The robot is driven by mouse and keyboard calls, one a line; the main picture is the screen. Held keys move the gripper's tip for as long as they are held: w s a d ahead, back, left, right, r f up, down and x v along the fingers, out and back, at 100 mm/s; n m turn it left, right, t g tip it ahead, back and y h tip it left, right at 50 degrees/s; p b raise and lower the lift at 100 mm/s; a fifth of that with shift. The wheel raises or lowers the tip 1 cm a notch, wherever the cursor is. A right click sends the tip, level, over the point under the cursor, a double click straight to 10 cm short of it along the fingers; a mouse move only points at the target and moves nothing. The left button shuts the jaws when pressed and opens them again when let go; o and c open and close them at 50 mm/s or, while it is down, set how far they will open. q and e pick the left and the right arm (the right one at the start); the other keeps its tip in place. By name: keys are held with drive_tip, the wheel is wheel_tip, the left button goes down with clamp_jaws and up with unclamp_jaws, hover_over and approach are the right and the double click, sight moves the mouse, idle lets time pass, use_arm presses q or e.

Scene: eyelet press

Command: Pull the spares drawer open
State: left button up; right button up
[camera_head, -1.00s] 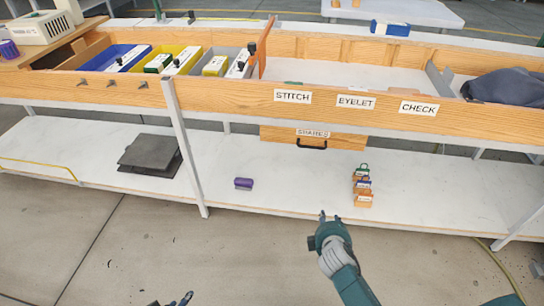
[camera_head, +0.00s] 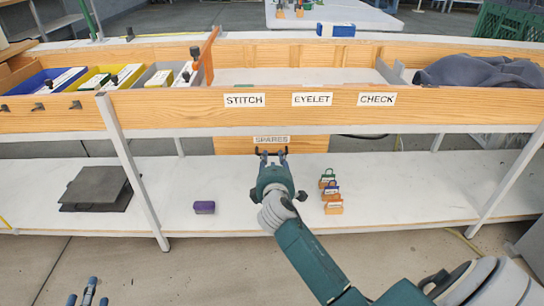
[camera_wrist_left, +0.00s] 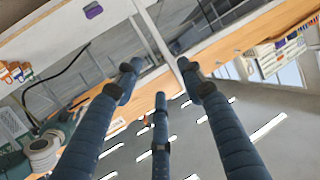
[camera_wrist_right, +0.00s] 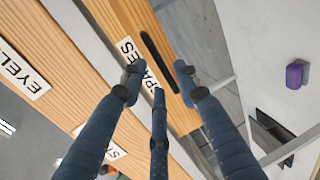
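The wooden spares drawer (camera_head: 312,144) hangs under the bench, below the STITCH and EYELET labels. It looks shut. My right gripper is open. My left gripper (camera_head: 88,292) is low at the left, away from the drawer, open and empty in the left wrist view (camera_wrist_left: 158,80).
A bench leg (camera_head: 135,180) stands left of the drawer. The shelf below the drawer is mostly clear.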

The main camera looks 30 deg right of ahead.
sight(273, 154)
drive_tip(key=b+x, duration=0.1)
drive_tip(key=x, duration=0.3)
drive_tip(key=shift+w, duration=0.15)
use_arm(q)
wheel_tip(273, 154, up, 8)
drive_tip(key=w+d+t+h, duration=0.1)
drive_tip(key=t, duration=0.3)
drive_tip(key=shift+w+d+r+h, duration=0.2)
drive_tip(key=shift+d+r+h, duration=0.05)
drive_tip(key=shift+h, duration=0.05)
use_arm(e)
drive_tip(key=shift+w+d+f, duration=0.1)
drive_tip(key=shift+w+d, duration=0.1)
clamp_jaws()
